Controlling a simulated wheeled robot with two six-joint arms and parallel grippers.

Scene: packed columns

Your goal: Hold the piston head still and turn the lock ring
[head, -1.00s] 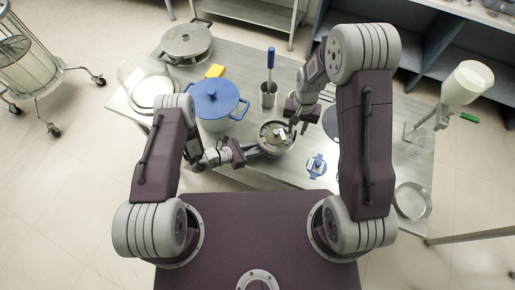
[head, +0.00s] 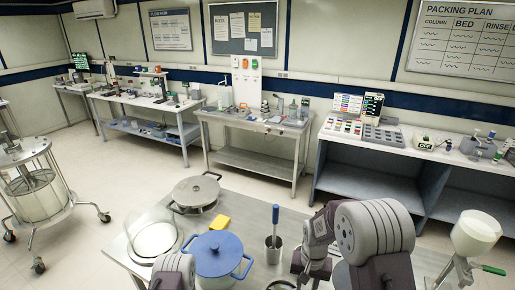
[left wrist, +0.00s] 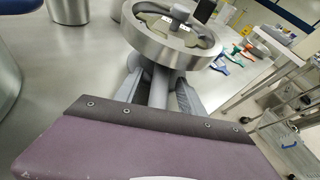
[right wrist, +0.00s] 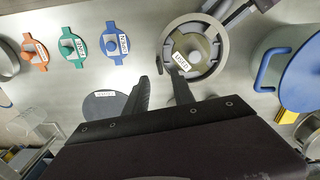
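The piston head (left wrist: 172,62) is a round steel part with a side handle. The olive lock ring (right wrist: 204,48), with a white label, sits inside its rim. My left gripper (left wrist: 166,95) has its fingers on either side of the handle and appears closed on it. My right gripper (right wrist: 160,88) is open and empty, its fingers apart, one tip close to the lock ring's edge; contact cannot be told. In the head view only the piston head's rim (head: 282,285) shows at the bottom edge; both gripper tips are out of that frame.
Blue (right wrist: 115,43), green (right wrist: 71,47) and orange (right wrist: 35,52) tabbed parts lie beside the piston head, with a dark labelled disc (right wrist: 103,104). A blue-lidded pot (head: 216,255), steel cup with blue-handled tool (head: 274,245), yellow block (head: 220,224) and lidded pan (head: 196,192) stand behind.

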